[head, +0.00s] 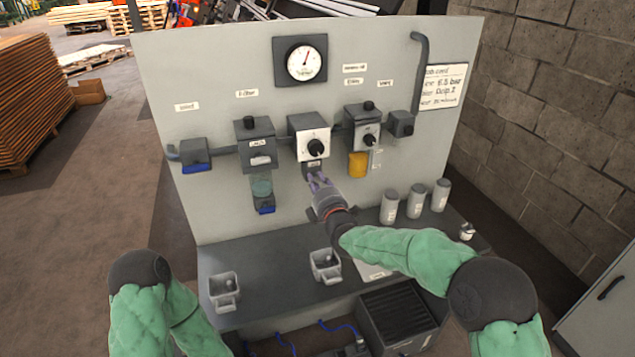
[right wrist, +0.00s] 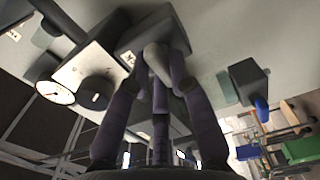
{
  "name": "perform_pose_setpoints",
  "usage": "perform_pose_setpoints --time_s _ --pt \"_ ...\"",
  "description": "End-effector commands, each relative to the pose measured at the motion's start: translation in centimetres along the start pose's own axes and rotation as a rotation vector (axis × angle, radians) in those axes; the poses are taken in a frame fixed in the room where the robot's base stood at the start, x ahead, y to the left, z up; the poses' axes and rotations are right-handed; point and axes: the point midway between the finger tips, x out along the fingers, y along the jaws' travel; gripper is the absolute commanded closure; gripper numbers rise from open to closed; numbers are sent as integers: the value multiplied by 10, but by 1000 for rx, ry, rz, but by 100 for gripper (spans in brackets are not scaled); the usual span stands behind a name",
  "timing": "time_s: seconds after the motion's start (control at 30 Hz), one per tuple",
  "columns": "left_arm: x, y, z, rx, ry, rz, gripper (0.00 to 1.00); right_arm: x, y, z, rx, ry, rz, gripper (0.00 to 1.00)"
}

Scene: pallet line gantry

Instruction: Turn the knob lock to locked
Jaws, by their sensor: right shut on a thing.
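A white-faced regulator box (head: 309,136) with a black round knob (head: 316,147) is mounted in the middle of the grey panel. Under it is a small dark block with a label, the knob lock (head: 313,164). In the right wrist view the dark lock block (right wrist: 135,35) carries a pale rounded tab (right wrist: 157,55). My right gripper (head: 318,180) reaches up from below, its purple fingers shut on the tab; they also show in the right wrist view (right wrist: 158,85). The fingers hide part of the lock, and I cannot read its setting. My left gripper is not in view.
A filter unit (head: 256,145) hangs left of the regulator, and a unit with a yellow bowl (head: 358,165) hangs right. A round gauge (head: 306,62) is above. Grey bottles (head: 415,200) and cups (head: 325,264) stand on the dark shelf (head: 275,265).

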Motion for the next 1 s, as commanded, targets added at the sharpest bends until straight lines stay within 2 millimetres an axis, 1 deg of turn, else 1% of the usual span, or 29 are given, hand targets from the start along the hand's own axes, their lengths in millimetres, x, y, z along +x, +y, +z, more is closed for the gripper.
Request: perform_pose_setpoints --time_s 0.43,0.47,0.5,0.53,0.87,1.0 --pt "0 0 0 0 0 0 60 0 -2 -1 -12 2 -2 100" --pt "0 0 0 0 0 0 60 0 -2 -1 -12 2 -2 70" --pt "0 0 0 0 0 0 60 0 -2 -1 -11 2 -2 59" --pt "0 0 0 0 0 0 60 0 -2 -1 -11 2 -2 55" --pt "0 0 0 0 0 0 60 -1 0 0 -9 1 -1 55" --pt "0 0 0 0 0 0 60 -8 0 0 -9 0 0 55"
